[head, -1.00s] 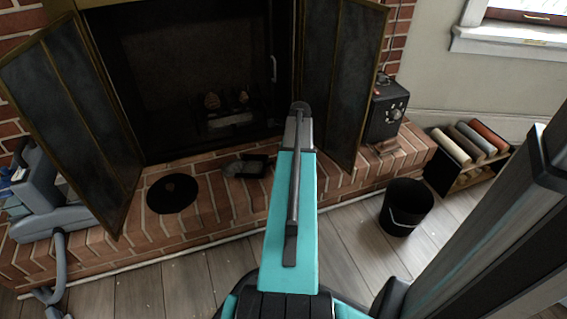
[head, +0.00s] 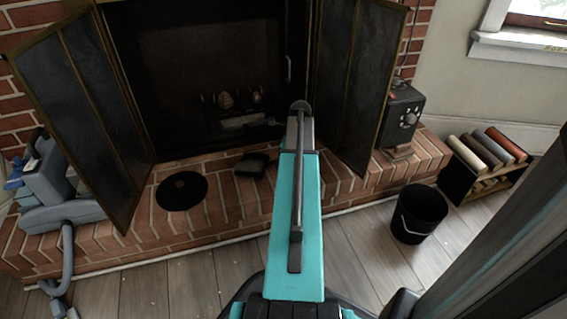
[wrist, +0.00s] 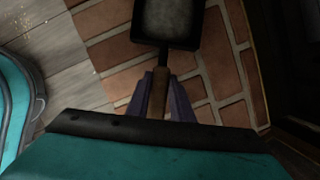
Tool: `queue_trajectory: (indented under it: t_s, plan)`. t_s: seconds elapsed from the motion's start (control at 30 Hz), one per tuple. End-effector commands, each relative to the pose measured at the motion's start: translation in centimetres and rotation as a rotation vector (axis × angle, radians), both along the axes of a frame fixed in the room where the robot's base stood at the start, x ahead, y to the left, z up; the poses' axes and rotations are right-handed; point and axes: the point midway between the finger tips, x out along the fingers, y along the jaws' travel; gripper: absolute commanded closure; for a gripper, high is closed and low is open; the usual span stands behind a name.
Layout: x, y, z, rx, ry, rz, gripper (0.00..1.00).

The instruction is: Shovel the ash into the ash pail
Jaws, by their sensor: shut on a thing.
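My gripper (wrist: 164,90) is shut on the wooden handle of a small shovel (wrist: 165,22). The shovel's dark pan extends past the fingers, its inside grey and mottled; I cannot tell whether ash lies in it. In the head view the dark shovel pan (head: 252,165) shows over the brick hearth, left of my arm, which hides the gripper. A pale patch that looks like ash (head: 240,123) is on the firebox floor. The black ash pail (head: 418,215), with a wire handle, stands upright and open on the floor to the right.
Folding screen panels (head: 85,110) flank the firebox. A flat black disc (head: 181,191) lies on the hearth (head: 225,215). A dark box with a dial (head: 398,115) stands at its right end, a grey machine with a hose (head: 55,190) at the left. A low rack (head: 485,165) is beyond the pail.

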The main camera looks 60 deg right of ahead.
Motion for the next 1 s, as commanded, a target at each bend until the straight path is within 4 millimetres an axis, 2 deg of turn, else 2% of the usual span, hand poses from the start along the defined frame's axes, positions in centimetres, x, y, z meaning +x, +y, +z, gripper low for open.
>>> queue_trajectory:
  t_s: [0.83,1.0]
  plan:
    - [3.7,1.3,-0.2,0.001,-0.007,0.002,1.0]
    - [3.4,1.3,0.1,0.024,-0.064,-0.002,1.0]
